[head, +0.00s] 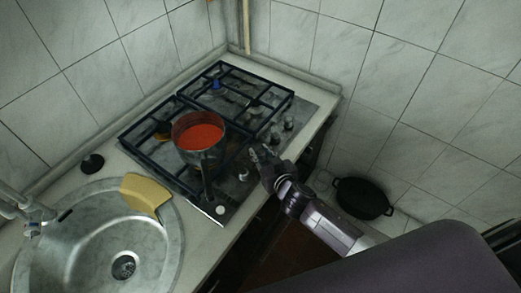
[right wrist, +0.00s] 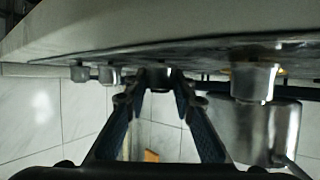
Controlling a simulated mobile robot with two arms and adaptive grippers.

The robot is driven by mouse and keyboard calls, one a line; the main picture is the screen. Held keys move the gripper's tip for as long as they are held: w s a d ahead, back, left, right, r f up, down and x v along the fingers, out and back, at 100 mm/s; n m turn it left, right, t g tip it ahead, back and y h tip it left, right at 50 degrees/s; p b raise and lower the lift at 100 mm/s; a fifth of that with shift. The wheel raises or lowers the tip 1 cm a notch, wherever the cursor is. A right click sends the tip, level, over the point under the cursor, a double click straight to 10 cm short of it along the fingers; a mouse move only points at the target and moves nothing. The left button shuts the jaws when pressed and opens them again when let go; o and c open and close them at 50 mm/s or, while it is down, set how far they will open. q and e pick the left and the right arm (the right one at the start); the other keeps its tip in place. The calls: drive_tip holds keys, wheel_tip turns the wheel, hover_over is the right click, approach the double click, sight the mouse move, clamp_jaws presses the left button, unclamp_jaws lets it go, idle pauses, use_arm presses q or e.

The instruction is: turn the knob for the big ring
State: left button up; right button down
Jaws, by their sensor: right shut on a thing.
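The gas hob (head: 229,211) has dark grates and a row of metal knobs along its front edge. My right gripper (head: 262,153) is at the middle of this row. In the right wrist view its two fingers are shut on a knob (right wrist: 158,75), one on each side. Two other knobs (head: 288,123) (head: 275,137) stand beyond it, and one knob (head: 243,174) stands on the near side. In the right wrist view a near knob (right wrist: 255,78) shows large at the right. I cannot tell which burner is the big ring. My left gripper is not in view.
A metal pot (head: 203,157) with red contents stands on the hob, close to my right gripper. A steel sink (head: 60,240) with a yellow cloth (head: 145,192) on its rim is at the left. A black pan (head: 363,198) is low at the right.

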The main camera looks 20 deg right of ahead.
drive_tip(key=n+y, duration=0.1)
drive_tip(key=n+y+p, duration=0.1)
drive_tip(key=n+y, duration=0.1)
drive_tip(key=shift+w+d+r+g+p, duration=0.1)
drive_tip(key=shift+d+r+g+p, duration=0.1)
drive_tip(key=shift+d+g+p, duration=0.15)
drive_tip(key=n+g+y, duration=0.1)
drive_tip(key=n+y, duration=0.1)
drive_tip(key=shift+a+f+y, duration=0.1)
drive_tip(key=shift+y, duration=0.2)
drive_tip(key=shift+w+f+n+g+y+b, duration=0.1)
drive_tip(key=shift+n+g+y+b, duration=0.35)
drive_tip(key=shift+n+g+y, duration=0.65)
drive_tip(key=shift+f+n+g+y+b, duration=0.1)
drive_tip(key=shift+n+g+y+b, duration=0.75)
drive_tip(key=shift+n, duration=0.35)
drive_tip(key=shift+a+n+g+y+b, duration=0.15)
drive_tip(key=shift+n+g+y+b, duration=0.1)
drive_tip(key=shift+n+g+b, duration=0.3)
drive_tip(key=c, duration=1.6)
unclamp_jaws()
